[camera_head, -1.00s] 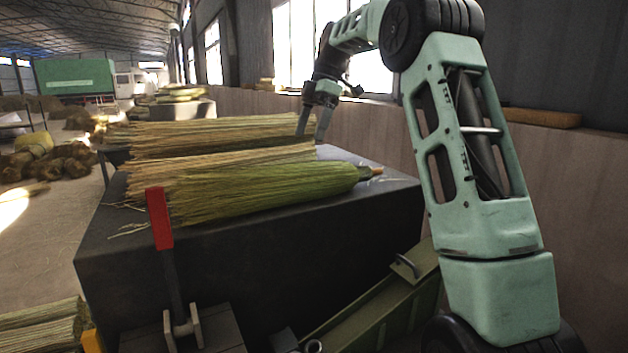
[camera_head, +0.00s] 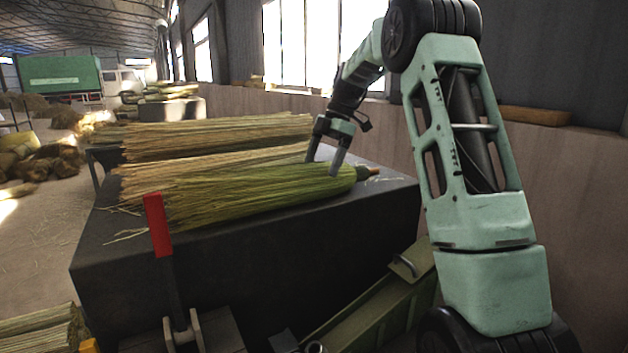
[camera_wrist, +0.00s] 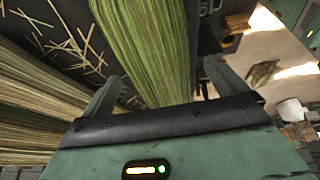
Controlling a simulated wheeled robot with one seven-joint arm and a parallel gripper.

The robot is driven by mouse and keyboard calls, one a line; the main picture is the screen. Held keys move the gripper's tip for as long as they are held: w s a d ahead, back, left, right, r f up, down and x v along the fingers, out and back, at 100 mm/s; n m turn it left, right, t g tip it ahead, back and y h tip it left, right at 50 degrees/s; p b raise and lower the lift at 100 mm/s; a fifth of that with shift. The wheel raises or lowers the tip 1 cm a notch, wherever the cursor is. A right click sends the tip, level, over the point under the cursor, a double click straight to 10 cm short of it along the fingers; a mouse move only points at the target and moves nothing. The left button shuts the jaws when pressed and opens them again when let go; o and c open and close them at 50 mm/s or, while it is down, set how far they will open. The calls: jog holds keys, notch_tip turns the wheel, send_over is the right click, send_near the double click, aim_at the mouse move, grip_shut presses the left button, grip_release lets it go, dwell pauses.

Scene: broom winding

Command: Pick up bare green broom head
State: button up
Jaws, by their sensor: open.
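The green broom head (camera_head: 255,194) lies on its side on the dark table, nearest the front edge. Its bristles fan to the left and its bound neck points right. My gripper (camera_head: 323,172) is open, above the neck end of the green head, pointing down. In the wrist view, the green bristles (camera_wrist: 147,45) run between the spread fingers of my gripper (camera_wrist: 158,92). The fingers look apart from the bristles, but exact contact cannot be told.
Paler straw broom heads (camera_head: 215,136) lie just behind the green one on the table (camera_head: 250,262). A red-handled lever (camera_head: 158,225) rises in front. Loose straws lie at the table's left.

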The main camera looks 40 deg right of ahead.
aim_at(314, 179)
jog(key=shift+w+p+x, duration=0.15)
jog(key=shift+p+x, duration=0.45)
jog(key=shift+x, duration=0.85)
jog(key=shift+w+p+x, duration=0.1)
jog(key=shift+p+x, duration=0.5)
jog(key=shift+x, duration=0.85)
jog(key=shift+d+r, duration=0.1)
jog(key=c, duration=1.4)
